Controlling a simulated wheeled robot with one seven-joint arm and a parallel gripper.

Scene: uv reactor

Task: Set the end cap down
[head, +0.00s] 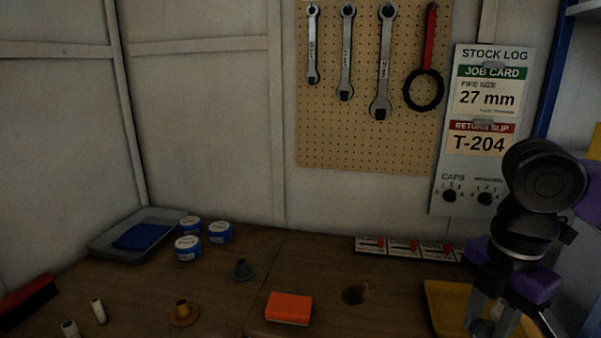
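My gripper (497,324) is at the lower right, pointing down over a yellow tray (437,298). Its grey fingers run toward the bottom edge of the picture and their tips are partly cut off. A small pale grey rounded thing (483,328) shows between or behind the fingers. It may be the end cap, but I cannot tell whether it is held or lies in the tray. A brass flanged piece (184,314) and a dark grey flanged piece (243,271) stand on the wooden bench, well left of my gripper.
An orange block (289,308) lies mid-bench beside a dark round spot (354,294). Blue-and-white tins (187,248) stand by a grey tray (104,244) with a blue cloth (143,236). White cylinders (99,310) and a red brush (27,298) are at left. Wrenches (382,62) hang behind.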

